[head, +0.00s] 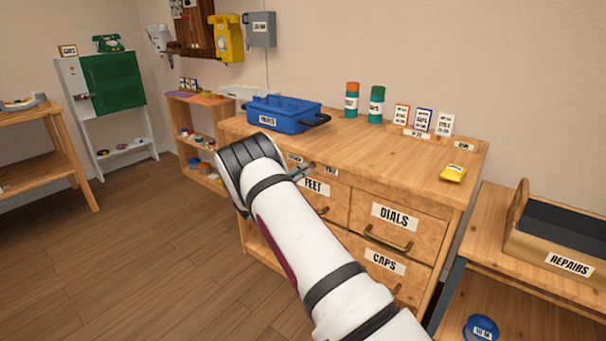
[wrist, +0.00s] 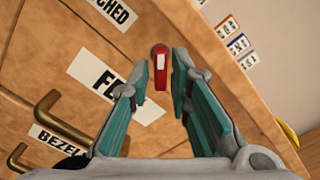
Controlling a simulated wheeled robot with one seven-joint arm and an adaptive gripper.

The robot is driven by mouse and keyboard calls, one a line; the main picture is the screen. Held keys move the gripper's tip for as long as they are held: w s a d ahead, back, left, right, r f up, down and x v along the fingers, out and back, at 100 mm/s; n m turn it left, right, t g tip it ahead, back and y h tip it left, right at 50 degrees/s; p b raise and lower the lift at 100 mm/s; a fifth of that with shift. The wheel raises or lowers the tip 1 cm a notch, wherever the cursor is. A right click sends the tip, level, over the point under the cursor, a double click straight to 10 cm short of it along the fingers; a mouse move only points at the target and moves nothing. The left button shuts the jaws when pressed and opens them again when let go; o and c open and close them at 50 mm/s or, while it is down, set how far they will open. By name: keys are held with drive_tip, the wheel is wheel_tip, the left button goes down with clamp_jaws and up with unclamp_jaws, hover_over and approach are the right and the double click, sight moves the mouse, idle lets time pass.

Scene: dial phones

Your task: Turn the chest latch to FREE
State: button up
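The chest latch (wrist: 160,68) is a small red lever with a pale label, on the wooden front of the chest in the wrist view. It points roughly down the picture from a round pivot at its top. My gripper (wrist: 159,80) is open, with one teal-padded finger on each side of the latch. I cannot tell whether either finger touches it. In the head view the chest (head: 455,185) stands at the centre right, and my arm hides the latch and most of my gripper. The latch's position markings are not readable.
Drawers labelled FEET, DIALS (head: 397,216) and CAPS have protruding handles. A blue bin (head: 284,115), bottles, cards and a yellow item (head: 453,173) stand on the chest top. A REPAIRS crate (head: 560,255) is at right. Floor (head: 130,250) at left is clear.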

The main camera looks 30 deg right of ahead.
drive_tip(key=shift+w+d, duration=0.2)
drive_tip(key=shift+d, duration=0.45)
clamp_jaws()
